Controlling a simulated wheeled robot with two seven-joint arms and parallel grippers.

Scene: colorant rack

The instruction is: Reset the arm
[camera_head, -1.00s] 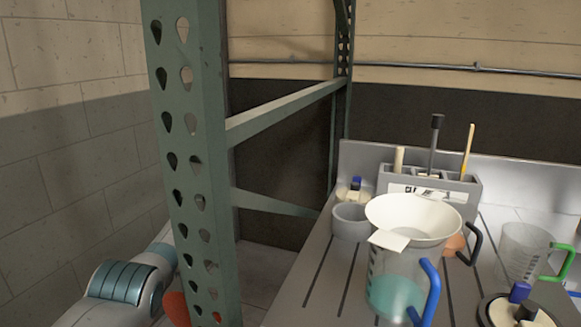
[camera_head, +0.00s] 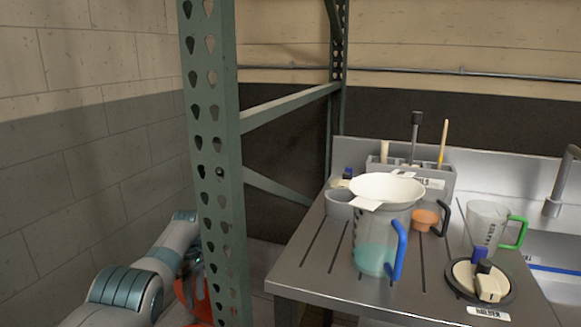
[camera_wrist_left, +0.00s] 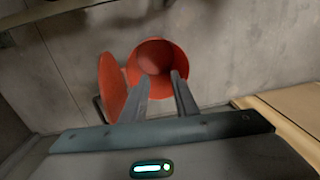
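My left arm comes in at the lower left of the head view. Its gripper (camera_head: 190,268) is beside and partly behind the green rack post (camera_head: 220,190). In the left wrist view my left gripper (camera_wrist_left: 160,78) has its two dark fingers apart with nothing between them. Beyond the fingers is a red round bin (camera_wrist_left: 158,52) with a red lid (camera_wrist_left: 112,86) beside it, both on the grey floor. My right gripper is in neither view.
A grey metal table (camera_head: 300,268) stands right of the post. It carries a blue-handled jug (camera_head: 372,245) with a white funnel bowl (camera_head: 385,187), a green-handled jug (camera_head: 486,222), and a round-based device (camera_head: 465,275). A tan board edge (camera_wrist_left: 285,115) shows at right in the wrist view.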

